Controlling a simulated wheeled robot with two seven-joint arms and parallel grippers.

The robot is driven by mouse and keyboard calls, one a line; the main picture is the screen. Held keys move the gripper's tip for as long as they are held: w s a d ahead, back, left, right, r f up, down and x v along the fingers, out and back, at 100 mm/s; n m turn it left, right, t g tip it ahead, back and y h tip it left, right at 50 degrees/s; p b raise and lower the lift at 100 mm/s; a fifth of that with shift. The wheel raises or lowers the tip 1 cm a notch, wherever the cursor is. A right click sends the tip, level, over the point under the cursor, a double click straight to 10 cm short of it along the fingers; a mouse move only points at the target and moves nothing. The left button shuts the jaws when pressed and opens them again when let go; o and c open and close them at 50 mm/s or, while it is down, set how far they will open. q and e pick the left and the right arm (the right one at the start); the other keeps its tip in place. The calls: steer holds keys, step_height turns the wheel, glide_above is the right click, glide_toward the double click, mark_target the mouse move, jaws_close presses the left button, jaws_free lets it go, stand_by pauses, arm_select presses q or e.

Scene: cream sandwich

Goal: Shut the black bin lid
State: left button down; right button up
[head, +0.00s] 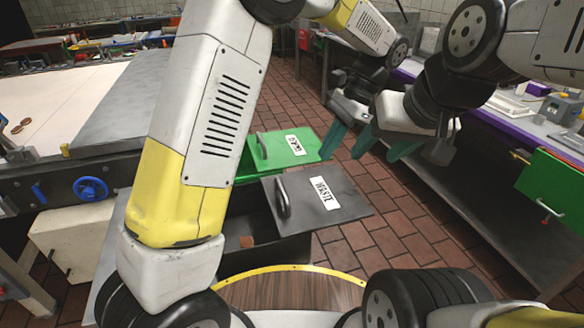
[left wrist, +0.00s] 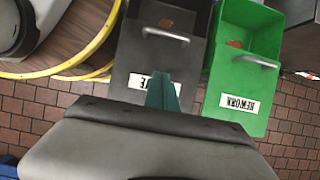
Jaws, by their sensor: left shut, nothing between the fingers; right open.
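The black bin's lid (head: 335,208), labelled WASTE, lies back to the right of the bin in the head view, with its handle (head: 283,197) near the opening. The dark inside of the black bin (head: 262,252) shows, with a small brown thing in it. In the left wrist view the lid's handle (left wrist: 165,34) and part of its label (left wrist: 136,82) show. My left gripper (head: 334,142) is shut and empty; in the left wrist view its fingers (left wrist: 164,90) cover part of the label. I cannot tell if they touch it. My right gripper (head: 384,148) is open and empty, right of the left one.
A green bin with an open lid (head: 312,140) labelled REWORK stands beside the black bin. A conveyor (head: 75,95) is at the left. A bench with a purple edge (head: 490,110) and a green panel (head: 550,190) is at the right. Brick-tiled floor (head: 380,235) lies between.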

arm_select(q)
glide_toward(294, 199)
step_height(294, 199, down, 3)
steer(key=shift+s+f, duration=0.1)
steer(key=shift+f, duration=0.15)
steer(key=a, duration=0.1)
steer(key=s+a, duration=0.1)
steer(key=a, duration=0.1)
steer(key=shift+a, duration=0.15)
steer(key=shift+s+a+r, duration=0.1)
steer(key=shift+a, duration=0.3)
steer(key=shift+a, duration=0.1)
steer(key=s+a, duration=0.2)
steer(key=a, duration=0.6)
steer(key=s+a, duration=0.3)
steer(key=a, duration=0.4)
steer(key=shift+s+a, duration=0.15)
steer(key=shift+a, duration=0.25)
